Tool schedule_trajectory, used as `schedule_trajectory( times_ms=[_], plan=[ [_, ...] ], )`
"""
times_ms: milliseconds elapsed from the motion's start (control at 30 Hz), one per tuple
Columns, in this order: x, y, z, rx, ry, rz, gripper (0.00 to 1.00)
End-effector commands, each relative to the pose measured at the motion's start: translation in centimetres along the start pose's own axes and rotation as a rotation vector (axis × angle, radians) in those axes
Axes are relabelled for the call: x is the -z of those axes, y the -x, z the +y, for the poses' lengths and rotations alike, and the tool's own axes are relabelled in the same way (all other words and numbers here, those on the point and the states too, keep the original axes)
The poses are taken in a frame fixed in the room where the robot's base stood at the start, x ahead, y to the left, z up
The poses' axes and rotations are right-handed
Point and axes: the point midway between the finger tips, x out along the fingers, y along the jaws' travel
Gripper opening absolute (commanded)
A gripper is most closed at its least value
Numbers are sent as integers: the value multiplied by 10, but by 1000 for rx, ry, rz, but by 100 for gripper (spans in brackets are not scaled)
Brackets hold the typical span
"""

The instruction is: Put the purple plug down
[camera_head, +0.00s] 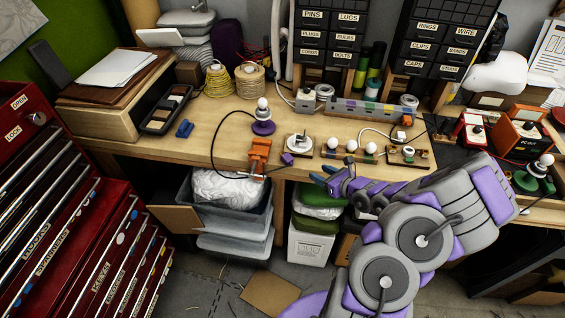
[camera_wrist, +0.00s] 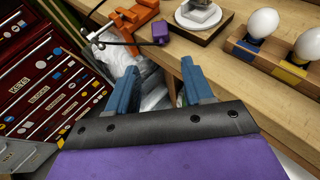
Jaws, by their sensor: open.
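The small purple plug (camera_head: 287,158) lies on the wooden workbench (camera_head: 228,130) near its front edge, just right of the orange clamp (camera_head: 259,155). In the wrist view the plug (camera_wrist: 160,32) rests on the bench top, with a dark cord running from its left side past the clamp (camera_wrist: 133,20). My gripper (camera_head: 321,174) is in front of the bench edge, to the right of and nearer than the plug. In the wrist view my gripper (camera_wrist: 155,80) has its blue fingers apart with nothing between them. The plug is beyond the fingertips and apart from them.
A purple-based bulb lamp (camera_head: 263,122) with a looping black cable stands behind the clamp. A round white socket (camera_head: 298,143) and a wooden strip of bulbs (camera_head: 350,148) sit right of the plug. Bins (camera_head: 225,215) stand below. A red tool chest (camera_head: 70,220) is at left.

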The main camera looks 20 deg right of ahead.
Motion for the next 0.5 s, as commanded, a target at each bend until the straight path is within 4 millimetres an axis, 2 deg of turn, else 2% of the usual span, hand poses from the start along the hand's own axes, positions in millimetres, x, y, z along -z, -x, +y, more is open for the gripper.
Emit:
schedule_trajectory(
  times_ms=[167,500],
  plan=[
    [1,-20,8,4,4,7,51],
    [-2,-79,17,5,16,11,51]
  ],
)
